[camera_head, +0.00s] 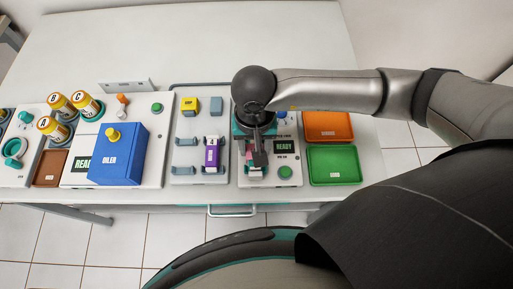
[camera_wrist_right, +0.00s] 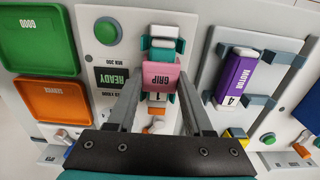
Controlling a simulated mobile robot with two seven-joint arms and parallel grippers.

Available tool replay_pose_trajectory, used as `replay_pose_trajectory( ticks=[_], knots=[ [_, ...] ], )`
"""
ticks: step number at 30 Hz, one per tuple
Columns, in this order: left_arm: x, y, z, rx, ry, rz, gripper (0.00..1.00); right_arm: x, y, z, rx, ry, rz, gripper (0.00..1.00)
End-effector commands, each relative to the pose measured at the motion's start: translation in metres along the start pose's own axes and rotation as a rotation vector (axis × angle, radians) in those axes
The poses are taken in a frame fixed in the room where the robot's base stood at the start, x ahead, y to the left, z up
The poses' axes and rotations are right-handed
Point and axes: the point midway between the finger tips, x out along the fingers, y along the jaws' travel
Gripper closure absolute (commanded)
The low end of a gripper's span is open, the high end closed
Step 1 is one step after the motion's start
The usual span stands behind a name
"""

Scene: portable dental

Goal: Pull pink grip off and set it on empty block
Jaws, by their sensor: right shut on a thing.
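The pink grip (camera_wrist_right: 161,76) is in the right wrist view, between the fingers of my right gripper (camera_wrist_right: 159,84). The gripper is shut on it. The grip is around or against a white piece (camera_wrist_right: 163,32) seated in a teal holder; I cannot tell whether they are still joined. In the head view my right gripper (camera_head: 258,158) hangs over the READY panel and hides most of the grip. A bare grey-blue block (camera_head: 216,105) stands on the grey tray, right of a yellow-topped block (camera_head: 189,104). My left gripper is not in view.
A purple motor (camera_head: 211,153) rests in a cradle on the tray, left of the gripper. Orange (camera_head: 327,125) and green (camera_head: 333,164) bins stand right. A blue oiler (camera_head: 118,153) and several capped bottles stand left. The table behind is clear.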

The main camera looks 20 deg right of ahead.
Motion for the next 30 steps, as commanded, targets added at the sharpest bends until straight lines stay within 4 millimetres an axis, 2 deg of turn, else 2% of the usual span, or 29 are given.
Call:
replay_pose_trajectory(
  ticks=[30],
  knots=[
    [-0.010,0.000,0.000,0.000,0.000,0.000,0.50,-0.020,0.000,0.000,-0.001,0.000,0.000,1.00]
  ],
)
